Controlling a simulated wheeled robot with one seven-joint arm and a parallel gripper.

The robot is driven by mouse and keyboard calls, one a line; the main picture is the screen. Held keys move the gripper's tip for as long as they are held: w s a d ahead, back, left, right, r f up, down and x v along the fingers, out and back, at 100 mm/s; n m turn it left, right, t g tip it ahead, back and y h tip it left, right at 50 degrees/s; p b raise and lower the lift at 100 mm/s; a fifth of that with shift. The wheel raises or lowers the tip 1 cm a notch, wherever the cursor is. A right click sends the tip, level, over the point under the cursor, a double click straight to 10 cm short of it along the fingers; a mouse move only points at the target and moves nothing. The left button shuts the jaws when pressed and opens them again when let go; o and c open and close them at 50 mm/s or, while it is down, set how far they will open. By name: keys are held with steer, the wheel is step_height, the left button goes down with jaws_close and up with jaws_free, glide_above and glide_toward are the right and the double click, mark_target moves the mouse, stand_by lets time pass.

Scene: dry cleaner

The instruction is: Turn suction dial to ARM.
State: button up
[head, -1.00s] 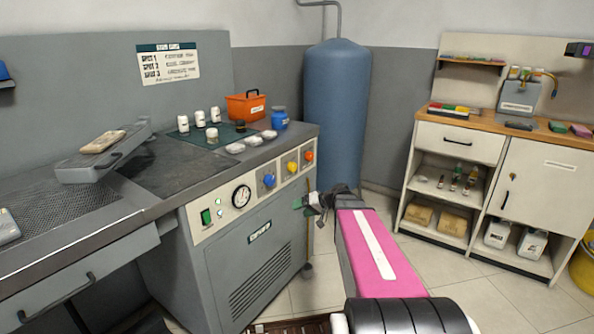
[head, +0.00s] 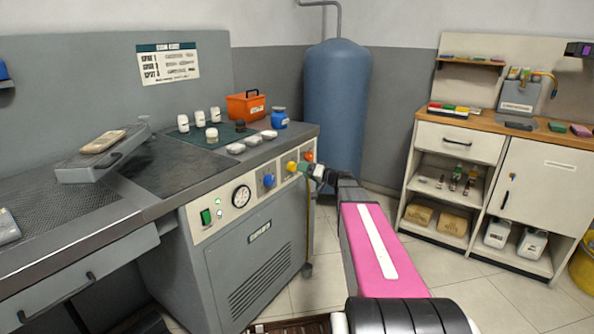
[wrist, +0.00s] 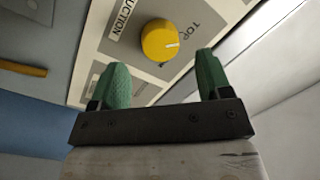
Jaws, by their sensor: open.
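The suction dial is a yellow knob (wrist: 159,40) on the pale control strip, with "SUCTION" and "TOP" printed beside it in the wrist view. Its white pointer line lies on the side towards "TOP". An "ARM" marking cannot be made out. In the head view the yellow dial (head: 292,167) shows on the cabinet front. My gripper (wrist: 161,72) is open, its two green fingers spread with nothing between them. The dial is just beyond the fingertips, between their lines, apart from them. In the head view my gripper (head: 303,168) is right beside the dial.
A blue knob (head: 269,181) and a gauge (head: 241,196) are left of the dial. An orange-red knob (head: 309,156) is close on its right, near my gripper. The worktop edge runs above the strip.

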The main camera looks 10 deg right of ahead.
mark_target(294, 168)
steer(key=shift+x, duration=1.9)
steer(key=shift+c, duration=0.3)
steer(key=shift+a, duration=0.1)
steer(key=c, duration=0.9)
steer(key=shift+o, duration=0.2)
